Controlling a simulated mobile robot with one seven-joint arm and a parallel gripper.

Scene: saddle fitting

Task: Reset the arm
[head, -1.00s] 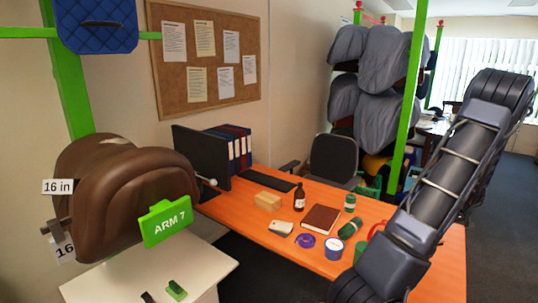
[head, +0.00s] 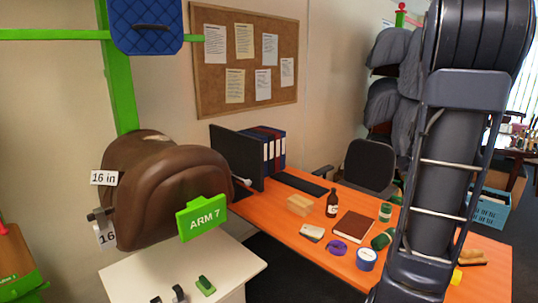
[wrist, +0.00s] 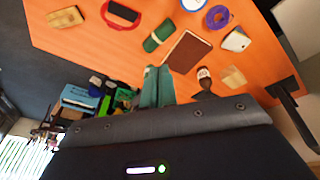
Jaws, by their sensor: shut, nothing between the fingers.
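My arm rises up the right side of the head view, nearly upright, and its upper end runs out of the top of the frame. My gripper (wrist: 158,72) shows in the wrist view as two teal fingers side by side, shut and empty. They point over the orange desk (wrist: 80,45), close to the brown book (wrist: 188,52) and the dark bottle (wrist: 205,82) in that picture, with no clear contact. The gripper is not seen in the head view.
A brown saddle (head: 165,185) with a green ARM 7 tag (head: 203,216) stands at left. The desk holds a bottle (head: 333,203), a book (head: 354,228), green jars (head: 385,212) and a purple tape roll (head: 337,248). An office chair (head: 370,165) stands behind.

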